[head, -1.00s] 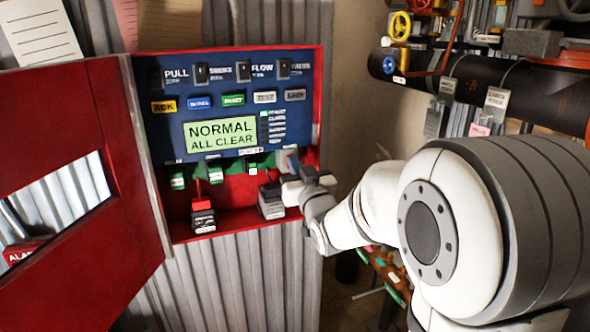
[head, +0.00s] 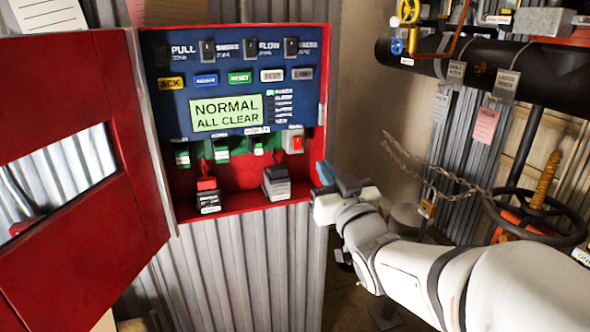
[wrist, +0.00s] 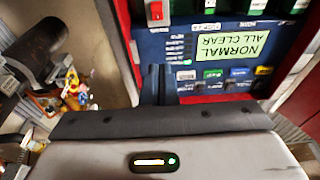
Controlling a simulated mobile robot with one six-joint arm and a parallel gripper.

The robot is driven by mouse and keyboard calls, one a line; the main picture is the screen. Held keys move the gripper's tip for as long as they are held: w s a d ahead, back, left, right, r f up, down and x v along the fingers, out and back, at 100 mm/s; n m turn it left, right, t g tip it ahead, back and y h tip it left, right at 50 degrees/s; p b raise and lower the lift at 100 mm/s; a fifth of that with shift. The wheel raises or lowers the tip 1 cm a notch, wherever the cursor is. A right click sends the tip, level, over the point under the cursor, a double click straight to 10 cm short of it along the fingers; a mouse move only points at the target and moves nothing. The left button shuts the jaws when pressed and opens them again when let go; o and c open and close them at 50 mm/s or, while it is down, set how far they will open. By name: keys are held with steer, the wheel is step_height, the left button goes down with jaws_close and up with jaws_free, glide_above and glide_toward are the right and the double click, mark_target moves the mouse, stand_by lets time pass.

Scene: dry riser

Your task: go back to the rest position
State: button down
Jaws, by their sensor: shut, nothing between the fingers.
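My gripper (head: 325,174) is at the lower right of the open red alarm panel box, just outside its right edge and apart from it. Its fingers are shut with nothing between them. In the wrist view the dark fingers (wrist: 160,85) point toward the blue panel face, which appears upside down. The panel's green display (head: 227,113) reads NORMAL ALL CLEAR. A light grey module with a red switch (head: 294,141) sits at the panel's lower right.
The red panel door (head: 75,170) stands open at the left. Two dark blocks (head: 276,184) sit on the box's lower ledge. At the right are a black pipe (head: 480,75), a hanging chain (head: 430,172) and a dark handwheel (head: 540,225). Corrugated metal lies below the box.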

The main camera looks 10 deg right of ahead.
steer(key=shift+s, duration=0.15)
steer(key=s+d+f+m+g+h+p, duration=0.25)
steer(key=s+f+g+h+p, duration=0.3)
steer(key=f+g, duration=0.3)
steer(key=s+a+f+g+y+p, duration=0.1)
steer(key=s+f+g+p, duration=0.1)
steer(key=s+g, duration=0.7)
steer(key=s+p, duration=0.1)
steer(key=s, duration=0.2)
steer(key=shift+s+a+y, duration=0.15)
steer(key=shift+a+y, duration=0.1)
steer(key=shift+y, duration=0.1)
